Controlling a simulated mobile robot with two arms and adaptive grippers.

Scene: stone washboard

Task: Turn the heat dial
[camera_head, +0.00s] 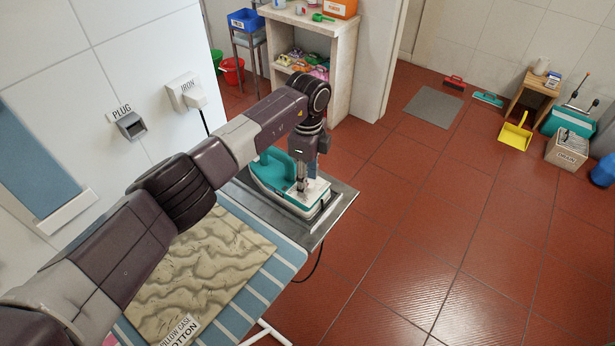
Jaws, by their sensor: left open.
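A teal and white iron (270,172) rests on a grey metal tray (343,203) at the far end of the ironing board. My left arm reaches in from the lower left, over the board. My left gripper (303,187) points down at the white upper part of the iron, close above it or touching it; I cannot tell which. Its jaws are open, with nothing seen held between them. The heat dial cannot be made out; the gripper covers part of the iron's top. My right gripper is not in view.
A wrinkled pillow case (225,262) with a "COTTON" label lies on the blue striped board (276,283). A black cord hangs beside the board. Wall sockets marked PLUG (131,125) and IRON (186,93) are at the left. Red tiled floor at the right is mostly clear.

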